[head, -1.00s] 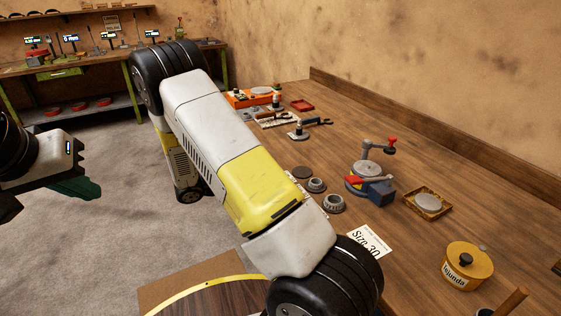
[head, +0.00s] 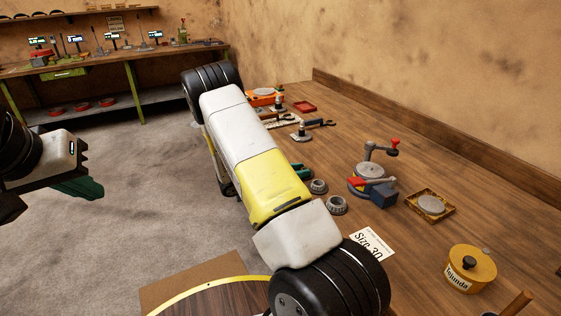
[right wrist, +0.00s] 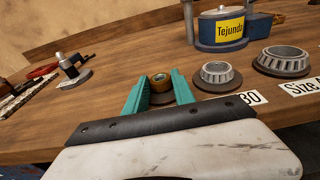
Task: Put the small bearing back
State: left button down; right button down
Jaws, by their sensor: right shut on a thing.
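The small bearing (right wrist: 160,81), a brassy ring with a dark opening, is between the teal fingers of my right gripper (right wrist: 160,92) in the right wrist view. The gripper is shut on it. A dark round pad (right wrist: 161,99) shows just below the bearing; I cannot tell whether they touch. In the head view only a green tip of my right gripper (head: 301,171) shows past my arm, and the small bearing is hidden. My left gripper (head: 80,188) hangs over the floor at the left, away from the bench; its jaw opening is unclear.
A medium bearing (right wrist: 217,73) and a large bearing (right wrist: 284,60) stand on dark pads right beside my right gripper. A "Size 30" card (head: 371,244) lies in front. A clamp device (head: 371,180), a wooden tray (head: 431,206) and a yellow pot (head: 469,267) stand further right.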

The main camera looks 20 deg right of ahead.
jog(key=shift+f, duration=0.1)
jog(key=c, duration=1.1)
grip_release()
jog(key=shift+o, duration=0.2)
